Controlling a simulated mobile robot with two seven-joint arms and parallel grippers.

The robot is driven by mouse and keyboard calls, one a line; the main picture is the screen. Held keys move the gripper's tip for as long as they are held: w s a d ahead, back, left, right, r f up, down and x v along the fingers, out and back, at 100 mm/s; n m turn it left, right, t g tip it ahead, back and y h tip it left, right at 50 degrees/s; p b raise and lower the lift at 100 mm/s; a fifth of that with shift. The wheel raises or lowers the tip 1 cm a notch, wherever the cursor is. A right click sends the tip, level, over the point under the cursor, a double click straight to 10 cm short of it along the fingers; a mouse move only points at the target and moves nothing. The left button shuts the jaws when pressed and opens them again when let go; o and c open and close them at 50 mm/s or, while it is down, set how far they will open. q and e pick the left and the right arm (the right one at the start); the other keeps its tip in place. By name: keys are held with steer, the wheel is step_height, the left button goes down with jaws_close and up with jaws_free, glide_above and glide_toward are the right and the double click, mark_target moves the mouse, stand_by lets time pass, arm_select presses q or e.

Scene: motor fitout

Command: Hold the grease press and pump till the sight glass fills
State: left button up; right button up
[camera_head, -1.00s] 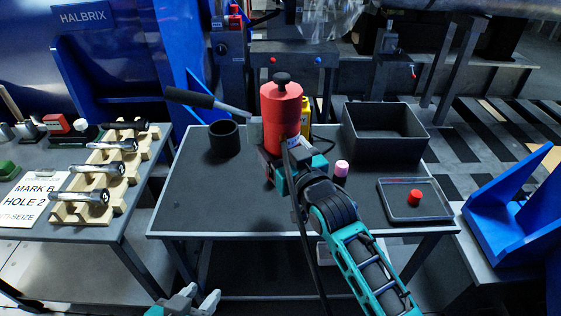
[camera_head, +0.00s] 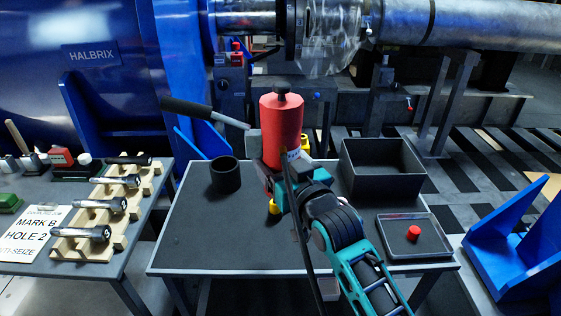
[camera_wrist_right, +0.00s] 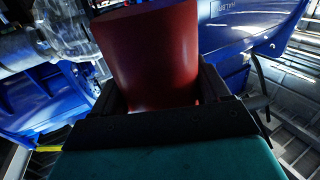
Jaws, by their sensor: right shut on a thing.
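The grease press (camera_head: 281,132) is a red upright cylinder with a black top knob. Its long black-tipped lever (camera_head: 195,110) sticks out to the left. My right gripper (camera_head: 277,180) is shut on the press low on its body and holds it upright, seemingly a little above the table. In the right wrist view the red body (camera_wrist_right: 155,60) sits between the black fingers (camera_wrist_right: 160,105). A small yellow part (camera_head: 273,207) shows just below the gripper. I cannot make out a sight glass. My left gripper is out of view.
On the table (camera_head: 210,235) are a black cup (camera_head: 225,175), a black open bin (camera_head: 385,185) and a shallow tray (camera_head: 395,248) with a red cap (camera_head: 413,232). A wooden rack (camera_head: 90,235) holds several bolts on the left bench. The front left of the table is clear.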

steer(key=shift+r+p, duration=0.3)
steer(key=shift+r, duration=0.2)
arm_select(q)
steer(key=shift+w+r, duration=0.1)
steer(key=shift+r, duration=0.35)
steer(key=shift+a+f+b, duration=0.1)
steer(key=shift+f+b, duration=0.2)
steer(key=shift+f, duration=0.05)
arm_select(e)
steer(key=shift+f, duration=0.55)
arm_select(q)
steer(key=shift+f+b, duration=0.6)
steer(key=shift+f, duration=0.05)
arm_select(e)
steer(key=shift+f, duration=1.1)
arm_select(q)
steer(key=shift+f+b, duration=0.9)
arm_select(e)
steer(key=shift+f, duration=1.6)
arm_select(q)
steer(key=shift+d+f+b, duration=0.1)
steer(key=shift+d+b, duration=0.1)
steer(key=shift+b, duration=0.1)
arm_select(e)
steer(key=shift+f, duration=0.5)
